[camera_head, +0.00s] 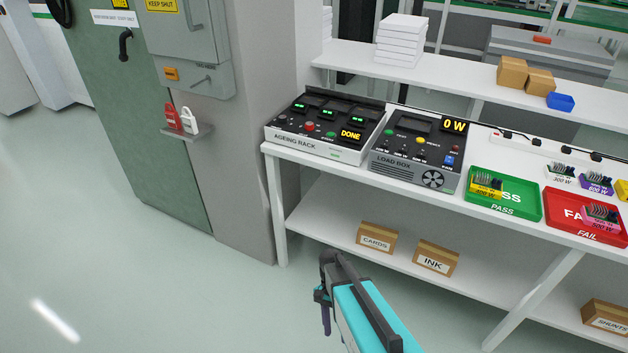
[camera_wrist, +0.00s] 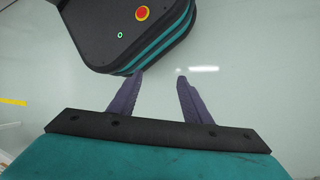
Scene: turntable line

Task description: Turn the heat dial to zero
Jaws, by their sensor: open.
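No dial marked as heat can be made out in either view. The ageing rack (camera_head: 296,143) stands on the bench at its left end, with green lights, small coloured controls and a yellow DONE display. The load box (camera_head: 391,162) stands just right of it, with a "0 W" display, several small knobs or buttons and a fan; their labels are too small to read. My gripper (camera_head: 325,325) hangs over the floor in front of the bench, well apart from both units. In the wrist view its two fingers (camera_wrist: 160,78) are spread, with nothing between them.
The white bench (camera_head: 483,222) carries a green PASS tray (camera_head: 515,207) and a red FAIL tray (camera_head: 570,228) holding boards. Boxes marked CARDS (camera_head: 377,238) and INK (camera_head: 436,259) sit on its lower shelf. A green cabinet (camera_head: 120,100) stands left. The floor in front is clear.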

